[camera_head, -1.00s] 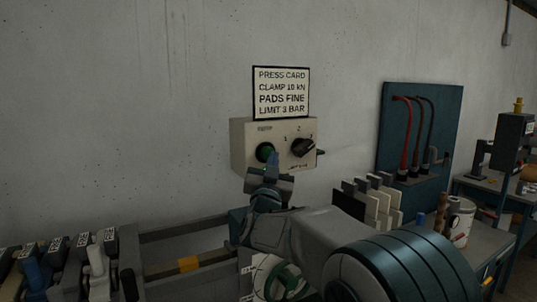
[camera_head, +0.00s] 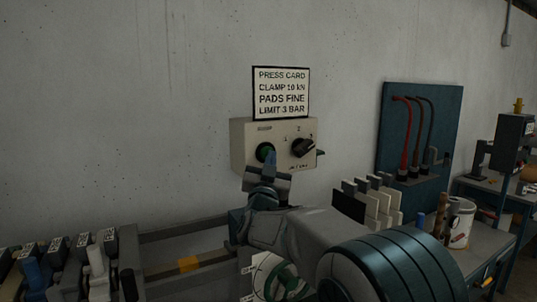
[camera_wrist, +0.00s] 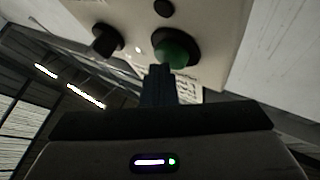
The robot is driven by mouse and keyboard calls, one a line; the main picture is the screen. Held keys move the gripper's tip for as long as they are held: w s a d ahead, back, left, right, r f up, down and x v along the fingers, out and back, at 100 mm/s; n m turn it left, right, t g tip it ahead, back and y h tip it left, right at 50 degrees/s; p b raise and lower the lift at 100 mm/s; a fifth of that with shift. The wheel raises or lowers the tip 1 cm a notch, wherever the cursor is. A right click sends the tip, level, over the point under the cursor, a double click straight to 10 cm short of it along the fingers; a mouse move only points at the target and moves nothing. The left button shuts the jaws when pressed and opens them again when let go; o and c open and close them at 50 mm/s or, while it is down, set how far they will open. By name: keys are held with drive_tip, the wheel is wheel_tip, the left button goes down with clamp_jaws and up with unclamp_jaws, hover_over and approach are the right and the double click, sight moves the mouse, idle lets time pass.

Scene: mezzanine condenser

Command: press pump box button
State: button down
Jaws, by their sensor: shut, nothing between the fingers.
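The pump box (camera_head: 240,146) is a beige box on the grey wall, with a green round button (camera_head: 263,152) at its left and a black rotary knob (camera_head: 303,147) at its right. My gripper (camera_head: 269,160) is shut and empty, its fingertips in front of the green button and covering part of it. In the wrist view the shut fingertips (camera_wrist: 158,72) overlap the lower left edge of the green button (camera_wrist: 175,50). I cannot tell whether they touch it. The knob (camera_wrist: 106,40) also shows in the wrist view.
A press card sign (camera_head: 281,92) is above the box. A rack of clamps (camera_head: 65,265) stands at the lower left. The wall left of the box is clear.

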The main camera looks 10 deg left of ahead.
drive_tip(key=shift+s, duration=0.1)
drive_tip(key=shift+s+d+b, duration=0.6)
drive_tip(key=shift+s+b, duration=0.2)
drive_tip(key=shift+b, duration=0.2)
drive_tip(key=shift+f, duration=0.1)
drive_tip(key=shift+s+d+b, duration=0.55)
drive_tip(key=shift+s+b, duration=0.25)
drive_tip(key=shift+s, duration=0.05)
drive_tip(key=shift+s+d+b, duration=0.55)
drive_tip(key=shift+s+b, duration=0.2)
drive_tip(key=shift+s, duration=0.05)
drive_tip(key=shift+s+d+b, duration=0.55)
drive_tip(key=shift+s+b, duration=0.25)
drive_tip(key=shift+s, duration=0.05)
